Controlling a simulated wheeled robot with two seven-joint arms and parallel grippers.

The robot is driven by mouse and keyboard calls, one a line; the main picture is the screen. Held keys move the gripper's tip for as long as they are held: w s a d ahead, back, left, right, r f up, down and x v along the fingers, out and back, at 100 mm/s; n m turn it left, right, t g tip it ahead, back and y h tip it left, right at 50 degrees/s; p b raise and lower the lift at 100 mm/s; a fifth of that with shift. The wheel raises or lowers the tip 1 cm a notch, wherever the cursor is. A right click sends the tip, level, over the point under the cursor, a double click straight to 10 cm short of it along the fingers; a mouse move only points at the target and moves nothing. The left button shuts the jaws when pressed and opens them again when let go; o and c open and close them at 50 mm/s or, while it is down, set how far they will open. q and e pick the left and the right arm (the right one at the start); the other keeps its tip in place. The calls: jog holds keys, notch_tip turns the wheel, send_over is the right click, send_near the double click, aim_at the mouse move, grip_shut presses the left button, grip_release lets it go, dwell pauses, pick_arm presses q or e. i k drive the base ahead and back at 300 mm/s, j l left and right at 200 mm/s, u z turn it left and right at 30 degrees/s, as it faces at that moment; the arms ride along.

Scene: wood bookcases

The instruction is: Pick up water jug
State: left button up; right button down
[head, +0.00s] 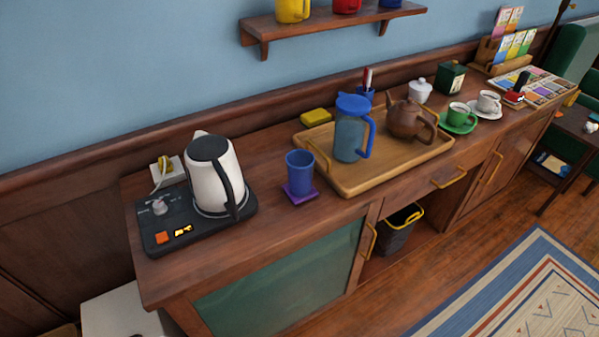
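The water jug (350,134) is a clear blue-tinted pitcher with a blue lid and a blue handle on its right side. It stands upright on a wooden tray (361,187) on top of the sideboard, left of a brown teapot (405,118) on the same tray. Neither of my grippers shows in the head view, so nothing is seen touching the jug.
A white kettle (209,170) on a black base and a blue cup (299,171) on a purple coaster stand left of the tray. Green (459,117) and white cups (488,102) stand to the right. A shelf (330,22) with mugs hangs above.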

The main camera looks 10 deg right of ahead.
aim_at(352, 119)
jog(key=l+u, duration=0.1)
jog(key=u, duration=0.5)
jog(key=l+u, duration=0.35)
jog(key=k+l+u, duration=0.1)
jog(key=l+u, duration=0.25)
jog(key=l, duration=0.15)
jog(key=k+l+u, duration=0.1)
jog(key=l+u, duration=0.2)
jog(key=l, duration=0.15)
